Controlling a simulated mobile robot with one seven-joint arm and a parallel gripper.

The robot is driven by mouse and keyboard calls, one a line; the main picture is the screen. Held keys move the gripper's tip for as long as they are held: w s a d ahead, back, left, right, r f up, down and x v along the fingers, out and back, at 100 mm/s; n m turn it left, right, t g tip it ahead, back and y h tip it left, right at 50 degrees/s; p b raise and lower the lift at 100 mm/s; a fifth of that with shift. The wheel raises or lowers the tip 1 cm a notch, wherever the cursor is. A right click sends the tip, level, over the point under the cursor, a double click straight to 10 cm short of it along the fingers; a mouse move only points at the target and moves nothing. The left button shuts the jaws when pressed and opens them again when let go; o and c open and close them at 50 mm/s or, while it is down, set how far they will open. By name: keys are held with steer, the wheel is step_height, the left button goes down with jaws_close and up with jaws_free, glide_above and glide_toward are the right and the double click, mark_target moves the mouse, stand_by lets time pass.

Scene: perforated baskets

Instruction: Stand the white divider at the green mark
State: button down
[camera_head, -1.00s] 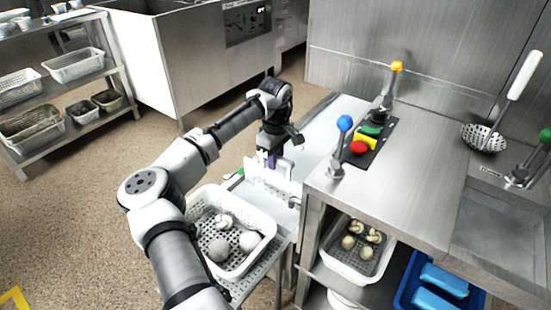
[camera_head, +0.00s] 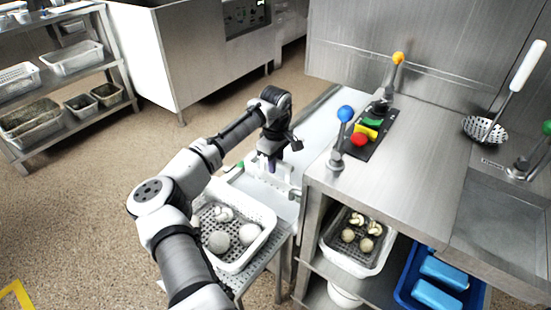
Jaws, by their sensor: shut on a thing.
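My gripper (camera_head: 271,165) points down over the metal side table, just beyond the white basket. It is shut on the white divider (camera_head: 284,176), a thin pale panel. The gripper hides part of the divider, and its lower edge is hard to make out against the pale table, so I cannot tell whether it touches the surface. A green mark (camera_head: 237,167) shows at the left edge of the table, left of my gripper.
A white perforated basket (camera_head: 262,243) with several pale lumps stands on the near end of the table (camera_head: 269,203). The counter (camera_head: 420,145) with coloured knobs stands close on the right. Another basket (camera_head: 352,264) and a blue crate (camera_head: 402,292) sit below it.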

mark_target(275, 176)
steer(key=shift+f, duration=1.6)
steer(key=c, duration=1.2)
jaws_free()
step_height(275, 176, up, 14)
steer(key=shift+f+p, duration=0.1)
steer(key=shift+p, duration=0.5)
